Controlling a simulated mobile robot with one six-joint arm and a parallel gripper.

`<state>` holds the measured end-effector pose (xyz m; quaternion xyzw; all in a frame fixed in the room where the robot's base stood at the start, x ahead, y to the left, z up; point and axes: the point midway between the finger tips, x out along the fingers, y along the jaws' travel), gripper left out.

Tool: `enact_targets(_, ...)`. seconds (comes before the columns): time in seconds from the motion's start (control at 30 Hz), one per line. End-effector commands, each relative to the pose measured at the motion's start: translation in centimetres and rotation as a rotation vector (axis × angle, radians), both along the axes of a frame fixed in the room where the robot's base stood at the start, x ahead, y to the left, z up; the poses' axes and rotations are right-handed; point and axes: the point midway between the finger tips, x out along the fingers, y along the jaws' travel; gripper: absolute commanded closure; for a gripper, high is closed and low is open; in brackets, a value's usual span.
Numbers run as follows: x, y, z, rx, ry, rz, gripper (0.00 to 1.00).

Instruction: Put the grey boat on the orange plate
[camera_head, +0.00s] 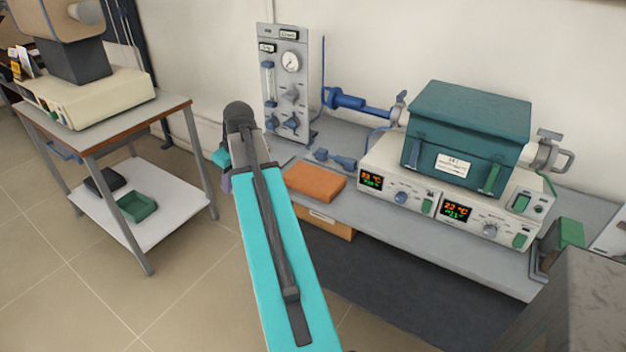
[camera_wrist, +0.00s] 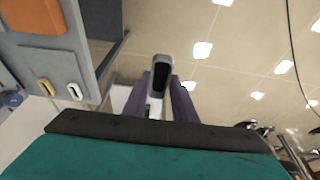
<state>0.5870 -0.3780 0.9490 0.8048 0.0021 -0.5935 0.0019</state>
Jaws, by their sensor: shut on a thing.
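The grey boat (camera_wrist: 162,60), a small open vessel with a dark hollow, is between the fingertips of my gripper (camera_wrist: 163,80) in the wrist view. My gripper is shut on it and holds it in the air. In the head view the boat is hidden behind my arm, and only a bit of my gripper (camera_head: 227,180) shows at the arm's left side. The orange plate (camera_head: 314,181) lies flat on the grey bench, to the right of my gripper and apart from it. The plate also shows at the top left of the wrist view (camera_wrist: 33,16); its visible surface is bare.
A teal furnace (camera_head: 468,125) stands on white controllers (camera_head: 378,196) right of the plate. A gauge panel (camera_head: 282,80) and blue tubing (camera_head: 360,104) stand behind it. A cart (camera_head: 90,205) at left carries a green tray (camera_head: 137,207) on its lower shelf.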

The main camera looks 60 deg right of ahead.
Motion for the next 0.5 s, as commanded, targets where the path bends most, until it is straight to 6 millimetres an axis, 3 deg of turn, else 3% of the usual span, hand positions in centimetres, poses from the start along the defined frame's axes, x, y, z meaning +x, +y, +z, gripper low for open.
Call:
enact_targets(0.1, -2.2, -3.0, -1.0, 0.002, 0.000, -0.007, 0.97)
enact_targets(0.5, -10.2, -11.3, -3.7, 0.002, 0.000, -0.011, 0.97)
